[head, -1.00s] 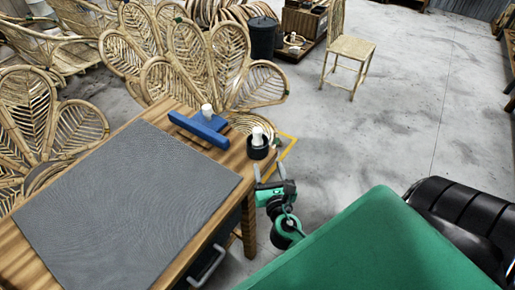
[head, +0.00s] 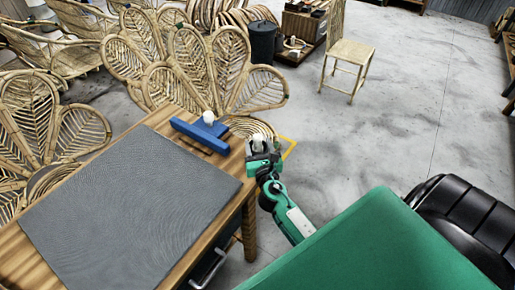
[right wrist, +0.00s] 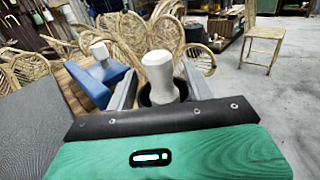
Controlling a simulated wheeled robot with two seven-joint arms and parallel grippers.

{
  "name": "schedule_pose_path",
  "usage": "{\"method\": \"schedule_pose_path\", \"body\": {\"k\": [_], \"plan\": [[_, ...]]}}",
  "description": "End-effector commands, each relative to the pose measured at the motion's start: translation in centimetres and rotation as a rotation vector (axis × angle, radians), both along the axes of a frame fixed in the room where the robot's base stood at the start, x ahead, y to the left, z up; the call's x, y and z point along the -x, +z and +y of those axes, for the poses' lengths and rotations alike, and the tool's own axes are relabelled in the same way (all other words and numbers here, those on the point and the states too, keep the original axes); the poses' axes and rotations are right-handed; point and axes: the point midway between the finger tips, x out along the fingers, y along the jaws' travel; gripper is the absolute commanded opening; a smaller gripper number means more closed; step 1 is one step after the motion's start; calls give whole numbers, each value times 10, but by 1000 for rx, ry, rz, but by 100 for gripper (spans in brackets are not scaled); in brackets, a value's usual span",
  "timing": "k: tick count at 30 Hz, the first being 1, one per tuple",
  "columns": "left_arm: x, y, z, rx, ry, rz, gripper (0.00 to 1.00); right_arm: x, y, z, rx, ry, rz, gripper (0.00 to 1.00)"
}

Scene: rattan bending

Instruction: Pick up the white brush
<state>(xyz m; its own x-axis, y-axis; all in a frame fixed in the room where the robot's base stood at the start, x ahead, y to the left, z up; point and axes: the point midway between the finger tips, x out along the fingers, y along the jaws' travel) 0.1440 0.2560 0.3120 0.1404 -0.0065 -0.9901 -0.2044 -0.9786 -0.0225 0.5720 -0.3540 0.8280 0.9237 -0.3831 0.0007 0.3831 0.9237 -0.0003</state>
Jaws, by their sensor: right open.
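The white brush (right wrist: 159,75) shows as a pale, thick handle standing upright in a black round holder (right wrist: 146,98) in the right wrist view. In the head view its white top (head: 257,143) shows at the table's far right corner, and the holder is mostly hidden by my right gripper (head: 263,145). In the right wrist view my right gripper (right wrist: 163,84) is open, with one finger on each side of the handle. I cannot tell whether either finger touches it. My left gripper is not in view.
A blue tool (head: 202,134) with a white knob lies left of the brush on the wooden table (head: 187,108). A grey mat (head: 128,195) covers most of the tabletop. Rattan chairs (head: 190,60) stand close behind. The floor to the right is open.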

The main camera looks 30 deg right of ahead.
Motion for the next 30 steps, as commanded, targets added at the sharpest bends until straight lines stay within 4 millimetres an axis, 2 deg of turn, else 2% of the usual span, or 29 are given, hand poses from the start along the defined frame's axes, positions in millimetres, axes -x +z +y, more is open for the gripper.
{"method": "schedule_pose_path", "body": {"k": [5, 13, 14, 18, 21, 30], "plan": [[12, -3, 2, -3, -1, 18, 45, -17, 0, -7, 0, 0, 0, 53], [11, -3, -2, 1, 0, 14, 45, -19, -1, -8, 0, 0, 1, 53], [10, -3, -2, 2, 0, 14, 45, -19, -1, -8, 0, 0, 1, 49], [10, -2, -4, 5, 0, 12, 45, -19, -1, -8, 0, 0, 1, 22], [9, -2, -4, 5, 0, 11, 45, -19, -1, -8, 0, 0, 1, 5], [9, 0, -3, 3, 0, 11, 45, -19, 2, -8, -1, 0, 0, 5]]}}
